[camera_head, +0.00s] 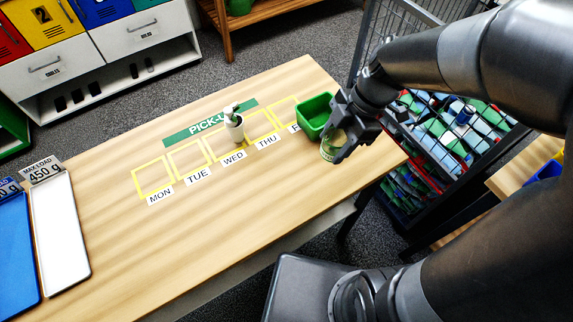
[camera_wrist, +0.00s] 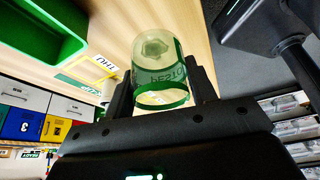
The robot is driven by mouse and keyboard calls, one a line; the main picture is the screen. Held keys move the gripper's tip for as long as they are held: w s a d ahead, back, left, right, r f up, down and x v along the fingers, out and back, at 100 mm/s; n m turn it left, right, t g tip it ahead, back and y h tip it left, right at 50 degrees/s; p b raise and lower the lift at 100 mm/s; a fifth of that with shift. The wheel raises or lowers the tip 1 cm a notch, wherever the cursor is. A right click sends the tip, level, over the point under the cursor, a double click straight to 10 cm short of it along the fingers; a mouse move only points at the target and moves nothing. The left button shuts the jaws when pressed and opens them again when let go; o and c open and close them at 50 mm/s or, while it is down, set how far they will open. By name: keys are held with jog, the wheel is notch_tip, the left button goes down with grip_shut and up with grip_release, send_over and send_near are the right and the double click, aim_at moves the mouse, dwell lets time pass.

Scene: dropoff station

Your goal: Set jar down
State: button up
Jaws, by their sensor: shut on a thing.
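The jar (camera_head: 331,147) is a pale, see-through jar with a green label, held in my gripper (camera_head: 346,140) at the right end of the wooden table. In the wrist view the jar (camera_wrist: 158,75) sits between both fingers of my gripper (camera_wrist: 160,88), and a green band and the letters of its label show. My gripper is shut on it. The table (camera_head: 200,245) shows behind the jar. I cannot tell whether the jar's base touches the table. In the head view my fingers hide part of the jar.
A green bin (camera_head: 314,113) stands close beside the jar. Yellow day squares (camera_head: 152,176) line the table. White (camera_head: 62,235) and blue (camera_head: 15,250) trays lie at left. The front middle of the table is clear.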

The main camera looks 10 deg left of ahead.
jog(key=a+f, duration=0.2)
jog(key=a, duration=0.1)
jog(key=a+f, duration=0.2)
jog(key=a, duration=0.2)
jog(key=s+a+f, duration=0.1)
jog(key=a+f, duration=0.1)
jog(key=a, duration=0.1)
jog(key=shift+a+f, duration=0.15)
jog(key=shift+f, duration=1.95)
jog(key=shift+f, duration=0.15)
jog(key=o, duration=1.1)
jog(key=v, duration=1.2)
jog(key=shift+a, duration=0.1)
jog(key=shift+r, duration=0.3)
